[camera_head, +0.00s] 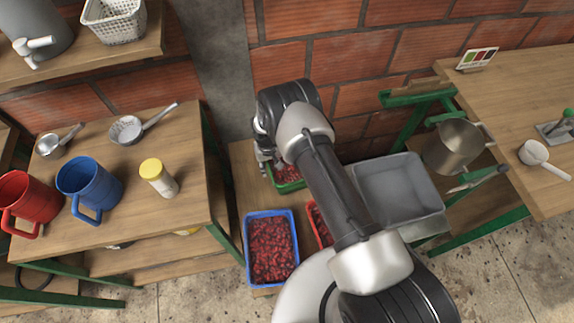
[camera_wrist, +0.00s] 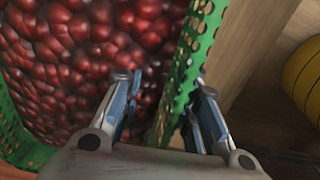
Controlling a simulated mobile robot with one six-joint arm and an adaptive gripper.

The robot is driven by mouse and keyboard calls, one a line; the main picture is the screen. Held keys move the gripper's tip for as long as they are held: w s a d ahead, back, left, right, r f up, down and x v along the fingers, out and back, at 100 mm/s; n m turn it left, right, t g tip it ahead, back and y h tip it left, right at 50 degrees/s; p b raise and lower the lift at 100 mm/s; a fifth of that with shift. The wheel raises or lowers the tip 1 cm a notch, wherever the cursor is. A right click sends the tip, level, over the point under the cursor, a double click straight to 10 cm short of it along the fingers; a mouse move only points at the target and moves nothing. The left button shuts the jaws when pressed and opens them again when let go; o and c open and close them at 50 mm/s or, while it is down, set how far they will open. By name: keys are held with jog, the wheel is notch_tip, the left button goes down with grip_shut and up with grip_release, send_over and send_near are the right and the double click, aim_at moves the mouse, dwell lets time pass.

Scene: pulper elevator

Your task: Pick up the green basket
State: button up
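The green basket (camera_head: 291,186) holds red coffee cherries and stands on a low wooden surface by the brick wall. My arm hides part of it in the head view. In the wrist view its perforated green wall (camera_wrist: 188,62) runs between the two fingers of my gripper (camera_wrist: 166,88). One finger is inside over the cherries, the other outside the wall. The fingers are apart, with gaps to the wall. In the head view my gripper (camera_head: 268,160) is at the basket's back left side.
A blue basket (camera_head: 247,250) of cherries and a partly hidden red basket (camera_head: 316,226) stand in front. A grey tub (camera_head: 396,190) is to the right. Wooden tables with mugs (camera_head: 90,186) and a steel pot (camera_head: 455,146) flank the spot. A yellow object (camera_wrist: 306,76) lies right in the wrist view.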

grip_shut()
dwell(0.8)
jog(key=shift+w+r, duration=0.1)
